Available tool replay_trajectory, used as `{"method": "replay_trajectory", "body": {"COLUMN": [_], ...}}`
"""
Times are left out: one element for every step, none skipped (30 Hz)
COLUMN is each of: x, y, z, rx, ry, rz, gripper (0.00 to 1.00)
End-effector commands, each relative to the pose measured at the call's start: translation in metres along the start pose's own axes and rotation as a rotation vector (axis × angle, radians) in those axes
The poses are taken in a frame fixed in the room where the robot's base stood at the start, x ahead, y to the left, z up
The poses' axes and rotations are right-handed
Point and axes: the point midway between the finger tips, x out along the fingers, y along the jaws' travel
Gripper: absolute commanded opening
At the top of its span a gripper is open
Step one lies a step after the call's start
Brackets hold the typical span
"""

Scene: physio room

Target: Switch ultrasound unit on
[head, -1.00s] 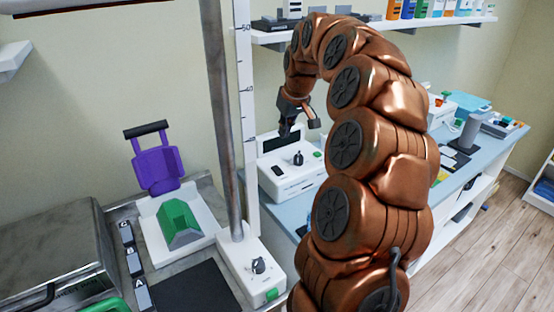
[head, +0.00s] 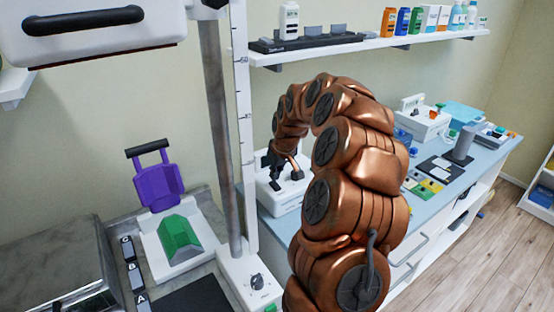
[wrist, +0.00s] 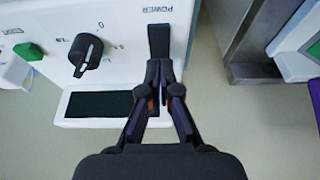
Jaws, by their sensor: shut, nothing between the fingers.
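The white unit (head: 287,201) stands on the blue-grey counter behind my arm. In the wrist view, its white face (wrist: 120,58) carries a black switch (wrist: 159,38) under the word POWER. A black knob (wrist: 85,53), a green button (wrist: 28,51) and a dark display (wrist: 98,104) are on the same unit. The name of the unit cannot be read. My gripper (wrist: 160,68) is shut and empty, its tips at the near end of the POWER switch. I cannot tell whether they touch it. In the head view my gripper (head: 285,180) is over the unit, partly hiding it.
A grey pole (head: 221,140) with a white knobbed base (head: 252,280) stands left of the unit. A purple-and-green device (head: 158,185) is further left. A shelf (head: 370,46) hangs above. Other equipment, including a white box (head: 422,123), fills the counter to the right.

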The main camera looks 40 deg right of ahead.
Motion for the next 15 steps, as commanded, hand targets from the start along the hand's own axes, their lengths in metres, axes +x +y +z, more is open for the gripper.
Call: {"method": "replay_trajectory", "body": {"x": [0.004, 0.006, 0.01, 0.012, 0.013, 0.015, 0.016, 0.017, 0.018, 0.018, 0.018, 0.019, 0.019, 0.019, 0.019], "y": [-0.001, -0.001, 0.0, 0.0, 0.0, 0.0, 0.0, 0.0, 0.0, 0.0, 0.0, 0.0, 0.0, 0.0, 0.0], "z": [0.002, 0.002, 0.002, 0.002, 0.002, 0.003, 0.003, 0.003, 0.003, 0.003, 0.003, 0.003, 0.003, 0.003, 0.003], "rx": [0.0, 0.0, 0.0, 0.0, 0.0, 0.0, 0.0, 0.0, 0.0, 0.0, 0.0, 0.0, 0.0, 0.0, 0.0], "ry": [-0.005, -0.004, -0.001, 0.0, 0.001, 0.001, 0.002, 0.002, 0.002, 0.002, 0.002, 0.002, 0.002, 0.002, 0.002], "rz": [-0.002, -0.002, -0.001, 0.0, 0.0, 0.0, 0.0, 0.0, 0.001, 0.001, 0.001, 0.001, 0.001, 0.001, 0.001], "gripper": [0.0, 0.0, 0.0, 0.0, 0.0, 0.0, 0.0, 0.0, 0.0, 0.0, 0.0, 0.0, 0.0, 0.0, 0.0]}}
